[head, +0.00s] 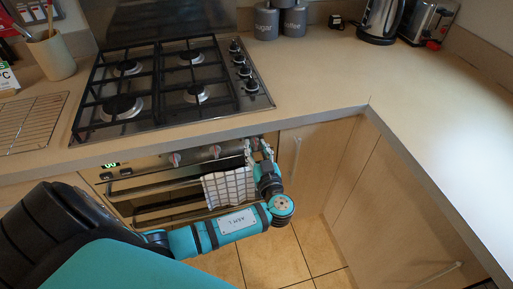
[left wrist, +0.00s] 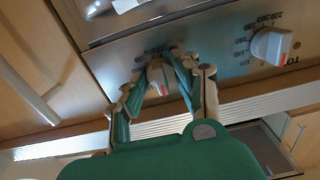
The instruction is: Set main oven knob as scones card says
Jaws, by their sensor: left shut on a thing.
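My left gripper (head: 259,148) reaches the right part of the oven's control panel in the head view. In the left wrist view its fingers (left wrist: 158,62) are closed around a pale oven knob (left wrist: 160,79) with a red mark, against the steel panel. The fingers hide most of the printing around that knob. A second knob (left wrist: 270,45) beside it has temperature numbers and part of a label reading "TO". Two knobs, one at the left (head: 175,159) and one nearer the middle (head: 215,151), show left of the gripper. A card (head: 8,80) with "°C" is cut off at the left edge; no recipe name is readable.
A checked towel (head: 229,187) hangs on the oven's rail (head: 150,188) just below my gripper. A gas hob (head: 165,85) is set in the worktop (head: 330,75) above. Cupboard doors (head: 312,165) stand to the right. A wire rack (head: 28,120) lies at left.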

